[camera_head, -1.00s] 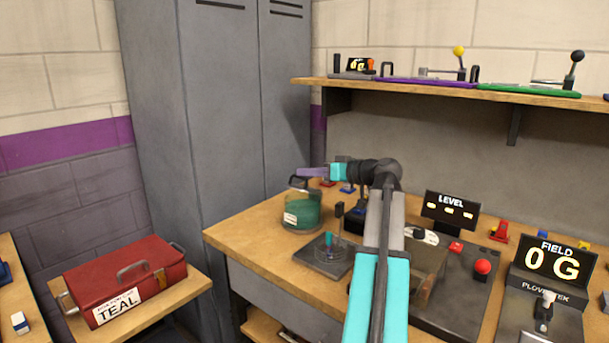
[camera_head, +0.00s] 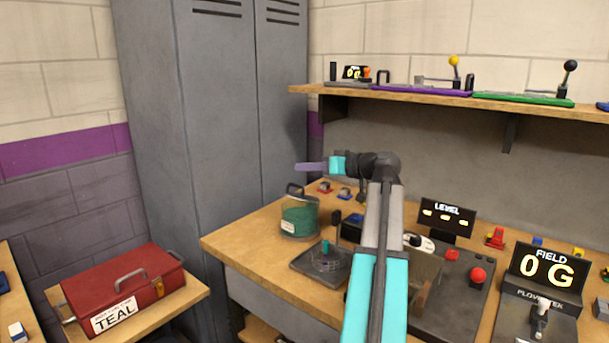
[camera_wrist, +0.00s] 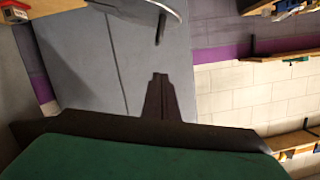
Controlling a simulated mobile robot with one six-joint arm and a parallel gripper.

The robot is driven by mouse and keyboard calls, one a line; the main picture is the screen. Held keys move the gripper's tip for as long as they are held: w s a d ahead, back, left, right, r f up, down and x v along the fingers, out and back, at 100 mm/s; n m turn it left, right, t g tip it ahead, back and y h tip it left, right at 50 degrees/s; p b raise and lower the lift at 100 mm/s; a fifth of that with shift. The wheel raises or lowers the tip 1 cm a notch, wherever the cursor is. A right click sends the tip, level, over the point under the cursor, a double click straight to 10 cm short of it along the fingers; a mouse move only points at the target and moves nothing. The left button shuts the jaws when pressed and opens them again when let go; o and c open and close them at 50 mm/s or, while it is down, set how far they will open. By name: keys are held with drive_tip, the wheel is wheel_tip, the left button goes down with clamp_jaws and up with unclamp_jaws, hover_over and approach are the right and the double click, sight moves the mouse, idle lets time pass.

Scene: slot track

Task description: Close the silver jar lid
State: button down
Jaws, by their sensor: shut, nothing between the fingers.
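The jar (camera_head: 299,217) is a clear glass jar with green contents and a pale label, standing near the back left of the workbench. A dark handle-like loop (camera_head: 294,189) rises at its top. I cannot clearly make out a silver lid or its angle. My gripper (camera_head: 298,167) is shut and empty, above the jar and apart from it, with its purple fingers pointing left. In the wrist view its dark fingers (camera_wrist: 159,95) are together. A grey piece with a dark loop (camera_wrist: 161,28) shows at the top there; I cannot tell what it is.
The workbench (camera_head: 240,244) also holds a dark-based fixture (camera_head: 318,264) in front of the jar and control panels to the right. Tall grey lockers (camera_head: 215,130) stand behind. A shelf (camera_head: 410,93) is at upper right. A red toolbox (camera_head: 120,285) sits at lower left.

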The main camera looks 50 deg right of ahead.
drive_tip(key=v, duration=1)
drive_tip(key=shift+s+a, duration=0.1)
drive_tip(key=d+f+m+y+p, duration=0.2)
drive_tip(key=d+m+p, duration=0.4)
drive_tip(key=p, duration=1.5)
drive_tip(key=shift+w+f+t, duration=0.3)
drive_tip(key=shift+f, duration=0.55)
drive_tip(key=shift+s+r, duration=0.1)
drive_tip(key=shift+p, duration=0.3)
